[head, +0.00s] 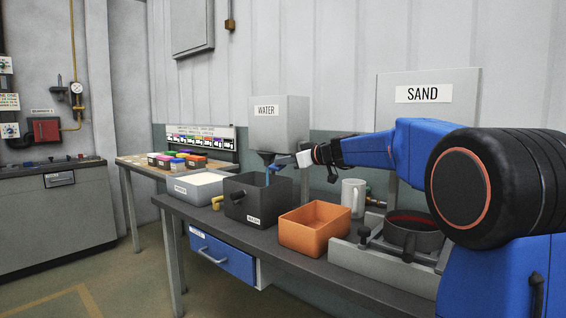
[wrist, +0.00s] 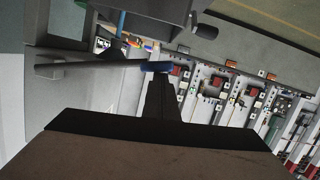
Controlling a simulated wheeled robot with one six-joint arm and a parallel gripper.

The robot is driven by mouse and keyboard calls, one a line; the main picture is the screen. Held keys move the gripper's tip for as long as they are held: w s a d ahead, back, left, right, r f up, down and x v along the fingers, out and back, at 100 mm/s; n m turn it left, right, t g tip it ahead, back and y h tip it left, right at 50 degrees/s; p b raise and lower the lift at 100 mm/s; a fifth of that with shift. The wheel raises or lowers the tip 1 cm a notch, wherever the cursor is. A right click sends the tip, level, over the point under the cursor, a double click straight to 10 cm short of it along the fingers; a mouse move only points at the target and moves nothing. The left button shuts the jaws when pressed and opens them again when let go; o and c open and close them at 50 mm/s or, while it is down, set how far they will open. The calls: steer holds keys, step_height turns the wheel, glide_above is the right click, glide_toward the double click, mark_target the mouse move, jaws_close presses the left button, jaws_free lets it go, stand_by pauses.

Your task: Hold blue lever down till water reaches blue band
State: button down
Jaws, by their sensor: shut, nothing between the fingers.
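The grey water tank (head: 278,122) hangs on the wall above the dark basin (head: 247,207). A thin blue stream of water (head: 267,177) runs from its spout down into the basin. The blue lever (head: 284,160) sticks out beside the spout; in the wrist view its dark bar ends in a blue tip (wrist: 157,67). My gripper (head: 300,158) is shut and empty, with its fingertips (wrist: 160,80) right at the blue tip. They appear to touch it, but firm contact is hard to tell. The blue band and the water level inside the basin are hidden.
An orange bin (head: 315,229) stands right of the basin, and a white-filled tray (head: 198,187) left of it. A white mug (head: 353,196) and a round sieve (head: 409,236) stand under my arm. A sand hopper (head: 428,105) is on the wall at right.

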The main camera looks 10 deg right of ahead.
steer(key=s+d+r, duration=0.4)
steer(key=s+r, duration=0.2)
steer(key=s, duration=0.3)
steer(key=shift+d, duration=0.15)
stand_by(0.4)
steer(key=s+a+f+m+g+h, duration=0.1)
steer(key=s+a+f+m+g, duration=0.15)
steer(key=s+f, duration=0.75)
steer(key=s+a+f+m+g+h, duration=0.1)
steer(key=s+a+f+g+h, duration=0.15)
steer(key=s+f, duration=0.7)
steer(key=s+d+f+m+g+h, duration=0.1)
steer(key=s+d+f+m+h, duration=0.1)
steer(key=s+f, duration=0.7)
steer(key=s+d+f+m+g+h, duration=0.1)
steer(key=s+d+f+m+h, duration=0.1)
steer(key=s+f, duration=0.7)
steer(key=s+d+h, duration=0.1)
steer(key=s+d, duration=0.1)
steer(key=s, duration=0.5)
steer(key=shift+s+f+m+g, duration=0.15)
steer(key=shift+s+m+g, duration=0.1)
steer(key=shift+m+g, duration=0.15)
